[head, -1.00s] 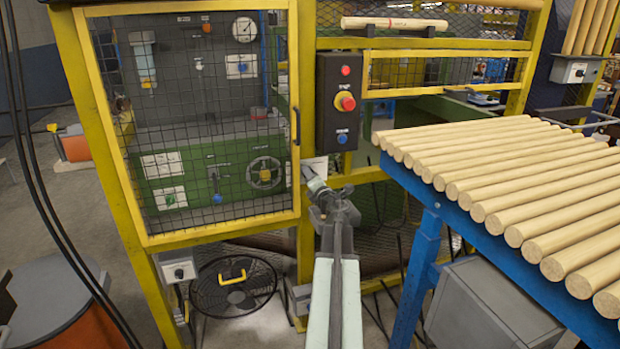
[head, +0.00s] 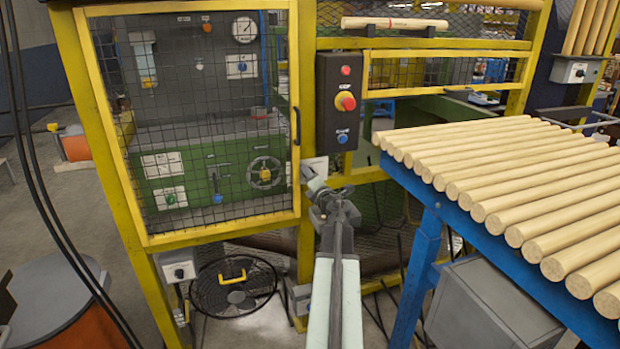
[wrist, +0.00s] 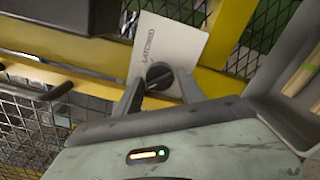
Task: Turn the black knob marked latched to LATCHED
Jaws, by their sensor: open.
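The black knob (wrist: 158,75) sits on a white plate (wrist: 182,42) printed LATCHED, fixed to the yellow frame. A ridge or groove runs slantwise across the knob's face; which mark it points to I cannot tell. My gripper (wrist: 160,88) is open, with one finger on each side of the knob. Whether the fingers touch it I cannot tell. In the head view my gripper (head: 310,177) is at the plate (head: 318,164), just right of the mesh door, and the knob is hidden.
The yellow mesh door (head: 147,130) with its dark handle (head: 297,126) is close on the left. A black control box (head: 336,75) with buttons hangs above. A blue rack (head: 425,215) of wooden rods stands on the right.

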